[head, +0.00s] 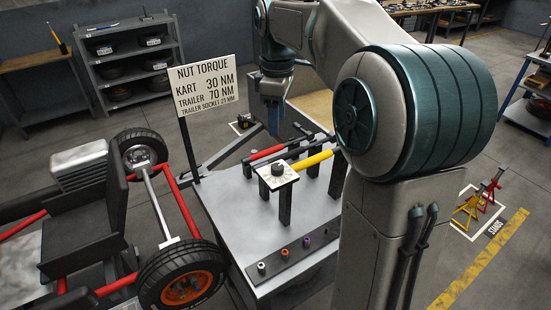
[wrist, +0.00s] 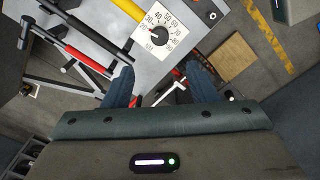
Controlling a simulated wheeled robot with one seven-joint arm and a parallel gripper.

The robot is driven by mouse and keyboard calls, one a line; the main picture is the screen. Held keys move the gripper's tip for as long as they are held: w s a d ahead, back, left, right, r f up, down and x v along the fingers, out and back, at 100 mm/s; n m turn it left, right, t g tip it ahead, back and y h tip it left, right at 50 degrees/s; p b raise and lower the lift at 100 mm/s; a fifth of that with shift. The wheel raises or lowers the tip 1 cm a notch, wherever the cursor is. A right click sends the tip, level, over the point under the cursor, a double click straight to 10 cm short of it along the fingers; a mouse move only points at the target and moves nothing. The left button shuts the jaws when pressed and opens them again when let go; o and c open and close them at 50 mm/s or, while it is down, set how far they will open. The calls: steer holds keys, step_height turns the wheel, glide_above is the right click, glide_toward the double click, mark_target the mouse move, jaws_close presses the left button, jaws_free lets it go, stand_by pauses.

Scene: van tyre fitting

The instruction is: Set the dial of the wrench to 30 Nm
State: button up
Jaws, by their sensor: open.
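The torque wrench's yellow handle (head: 312,160) lies raised on dark supports on the grey table. At its near-left end is a white square dial plate (head: 281,177) with a dark round knob (head: 278,169). In the wrist view, the dial plate (wrist: 172,28) shows numbers around the knob (wrist: 158,37) and the letters NM. The knob's exact setting is too small to read surely. My gripper (head: 273,122) is above the table's far side, behind the dial in the head view. Its two blue fingers (wrist: 160,70) are apart with nothing between them, clear of the dial.
A sign (head: 206,85) reads kart 30 Nm, trailer 70 Nm. A red-handled tool (head: 267,152) lies beside the yellow handle. Several coloured sockets stand on a dark strip (head: 290,262) at the table's front. A kart with an orange-rimmed wheel (head: 184,286) stands left.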

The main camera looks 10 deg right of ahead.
mark_target(277, 166)
step_height(277, 166, down, 14)
steer(key=shift+r, duration=0.25)
steer(key=shift+c, duration=0.3)
steer(key=c, duration=0.9)
